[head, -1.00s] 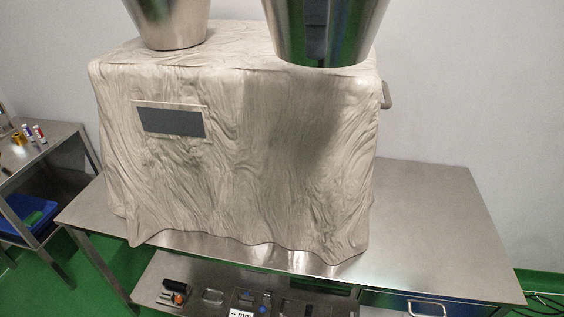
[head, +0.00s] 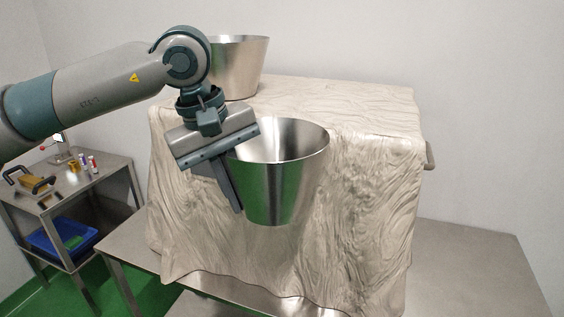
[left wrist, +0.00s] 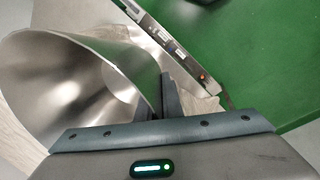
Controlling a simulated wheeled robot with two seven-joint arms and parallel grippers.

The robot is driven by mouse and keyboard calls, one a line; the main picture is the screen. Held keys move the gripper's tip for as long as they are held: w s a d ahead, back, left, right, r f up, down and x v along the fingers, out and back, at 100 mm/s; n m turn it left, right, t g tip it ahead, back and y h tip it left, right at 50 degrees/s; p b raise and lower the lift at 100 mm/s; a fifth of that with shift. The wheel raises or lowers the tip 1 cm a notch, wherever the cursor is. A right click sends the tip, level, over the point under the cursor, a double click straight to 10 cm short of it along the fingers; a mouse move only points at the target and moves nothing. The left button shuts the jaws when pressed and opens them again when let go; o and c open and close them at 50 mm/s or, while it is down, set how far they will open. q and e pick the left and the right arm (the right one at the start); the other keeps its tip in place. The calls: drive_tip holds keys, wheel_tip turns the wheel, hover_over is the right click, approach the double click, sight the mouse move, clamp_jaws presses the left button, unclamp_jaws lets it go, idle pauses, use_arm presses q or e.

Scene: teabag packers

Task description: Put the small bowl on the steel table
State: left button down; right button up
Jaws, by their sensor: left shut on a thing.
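The small bowl (head: 283,190) is a shiny, tapered steel vessel, open at the top and nearly upright. My left gripper (head: 232,190) is shut on its left wall. The bowl hangs in the air in front of the draped block, above the level of the steel table (head: 470,265). In the left wrist view the bowl (left wrist: 60,85) fills the left side, with its inside showing empty, and the dark finger of the left gripper (left wrist: 168,98) is against its wall. My right gripper is not in view.
A cloth-draped block (head: 375,200) covers much of the steel table. A second steel bowl (head: 238,65) stands on it at the back. The table's right part is bare. A side table (head: 110,165) at the left holds small items, with a blue bin (head: 62,240) below.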

use_arm(q)
drive_tip(key=s+a+f+m, duration=0.2)
drive_tip(key=a+f, duration=0.5)
drive_tip(key=f, duration=0.2)
drive_tip(key=s+a+f+m+g, duration=0.1)
drive_tip(key=s+a+f+m, duration=0.1)
drive_tip(key=a+f, duration=0.6)
drive_tip(key=shift+s+f+m, duration=0.25)
drive_tip(key=shift+f+m, duration=0.2)
drive_tip(key=shift+m, duration=0.25)
drive_tip(key=shift+d, duration=0.1)
